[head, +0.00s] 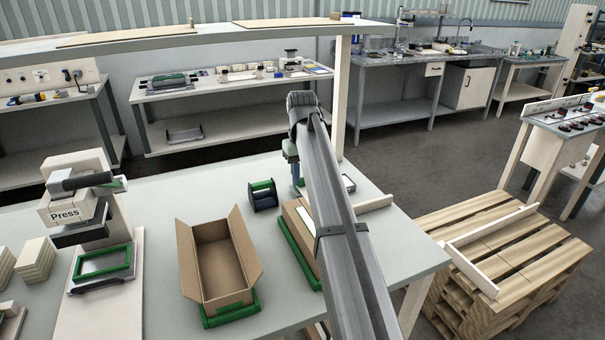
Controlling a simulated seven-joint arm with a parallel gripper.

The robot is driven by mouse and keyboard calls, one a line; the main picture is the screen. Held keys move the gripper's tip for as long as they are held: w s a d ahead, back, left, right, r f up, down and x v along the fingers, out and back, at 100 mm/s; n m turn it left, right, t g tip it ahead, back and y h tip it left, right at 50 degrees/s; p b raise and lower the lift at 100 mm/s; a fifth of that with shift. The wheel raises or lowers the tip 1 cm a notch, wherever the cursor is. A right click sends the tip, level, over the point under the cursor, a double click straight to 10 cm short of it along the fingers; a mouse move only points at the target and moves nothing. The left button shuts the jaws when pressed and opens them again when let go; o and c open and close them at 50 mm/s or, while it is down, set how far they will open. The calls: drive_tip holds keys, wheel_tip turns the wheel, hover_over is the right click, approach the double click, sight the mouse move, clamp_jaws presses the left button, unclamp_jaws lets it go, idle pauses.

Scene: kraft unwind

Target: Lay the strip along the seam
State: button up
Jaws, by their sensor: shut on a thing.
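A brown carton (293,222) lies in a green holder (297,254) on the pale bench, partly hidden behind my arm. A narrow whitish strip (306,222) shows along its top; the seam beneath cannot be made out. My gripper (297,188) is at the far end of the carton, low and pointing down, with its fingers close together. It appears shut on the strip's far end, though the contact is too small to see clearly. My arm hides the carton's right side.
An open, empty carton (215,262) stands left in another green holder (232,308). A press (82,205) is at left. A pale rail (362,204) lies right of my arm. Bench between press and carton is clear.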

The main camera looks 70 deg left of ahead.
drive_tip(key=shift+f, duration=0.15)
drive_tip(key=shift+f, duration=3.1)
drive_tip(key=shift+f, duration=0.2)
drive_tip(key=o, duration=1)
wheel_tip(320, 180, up, 14)
drive_tip(key=shift+f, duration=0.1)
